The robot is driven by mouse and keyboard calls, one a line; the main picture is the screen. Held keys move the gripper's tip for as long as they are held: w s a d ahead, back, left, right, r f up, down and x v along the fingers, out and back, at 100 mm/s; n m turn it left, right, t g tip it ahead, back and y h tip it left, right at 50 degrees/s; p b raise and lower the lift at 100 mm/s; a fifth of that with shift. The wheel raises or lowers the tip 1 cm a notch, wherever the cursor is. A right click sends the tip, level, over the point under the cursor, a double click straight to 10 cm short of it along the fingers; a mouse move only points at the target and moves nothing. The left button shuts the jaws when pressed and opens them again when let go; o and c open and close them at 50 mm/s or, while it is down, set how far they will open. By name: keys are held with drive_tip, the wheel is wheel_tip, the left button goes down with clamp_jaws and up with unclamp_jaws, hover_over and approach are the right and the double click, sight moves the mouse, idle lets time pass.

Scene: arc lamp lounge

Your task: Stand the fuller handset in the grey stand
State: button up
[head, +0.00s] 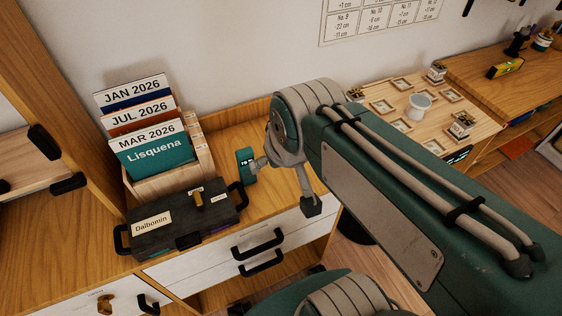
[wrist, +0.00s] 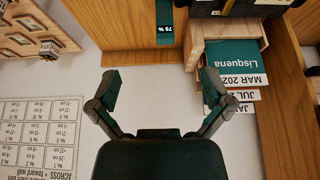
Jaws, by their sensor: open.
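A teal handset (head: 248,176) with a small dark display shows on the wooden desk, just left of my gripper (head: 287,183) in the head view. In the wrist view the handset (wrist: 165,38) is at the top middle, and its display reads 75 %. My gripper (wrist: 162,82) is open and empty there, its two fingers spread wide and apart from the handset. A dark object with a lit display (head: 457,157) shows at the right desk's front edge, partly behind my arm; I cannot tell whether it is another handset. I cannot make out a grey stand.
A wooden file box (head: 158,187) with dated folders stands left on the desk (head: 235,130). A dark case (head: 165,231) labelled Dalbomin lies in front of it. A wooden board (head: 395,88) with a white cup is at right. The wall is close behind.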

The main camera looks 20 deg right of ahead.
drive_tip(key=s, duration=0.2)
drive_tip(key=shift+s, duration=0.35)
drive_tip(key=g, duration=0.5)
hover_over(244, 151)
wheel_tip(244, 151, down, 8)
drive_tip(key=shift+d+r, duration=0.1)
wheel_tip(244, 151, down, 11)
drive_tip(key=shift+w, duration=0.1)
drive_tip(key=c, duration=1.3)
drive_tip(key=shift+o, duration=0.2)
drive_tip(key=shift+r, duration=0.15)
